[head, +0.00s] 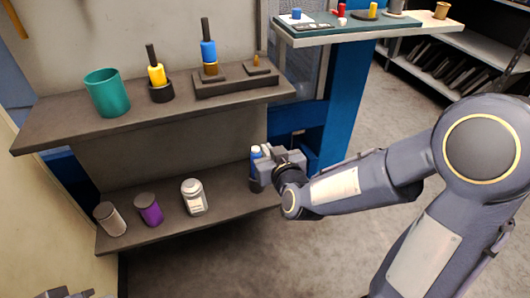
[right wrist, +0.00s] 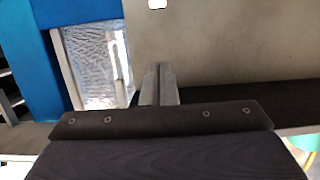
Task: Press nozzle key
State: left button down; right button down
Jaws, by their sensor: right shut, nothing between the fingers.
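A blue container with a white top (head: 256,152) stands at the right end of the lower shelf. My right gripper (head: 262,168) is in front of it and hides most of it. I cannot tell whether they touch, and no separate key can be made out. In the right wrist view the right fingers (right wrist: 159,84) are together with nothing between them, pointing at a grey-brown panel. A small white thing (right wrist: 157,4) shows at the top edge there. A grey part of my left gripper (head: 68,294) shows at the bottom left edge; its fingers are unclear.
The lower shelf (head: 240,202) also holds a white jar (head: 194,197), a purple container (head: 148,209) and a grey container (head: 110,218). The upper shelf (head: 60,118) above carries a teal cup (head: 107,92) and yellow and blue handled tools. A blue post (head: 345,90) stands at right.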

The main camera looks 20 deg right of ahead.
jog(key=b, duration=0.3)
send_over(256, 149)
jog(key=s, duration=0.2)
notch_tip(256, 149, down, 2)
jog(key=f, duration=0.1)
jog(key=shift+d+f+b, duration=0.15)
jog(key=shift+f+b, duration=0.6)
jog(key=shift+f, duration=0.8)
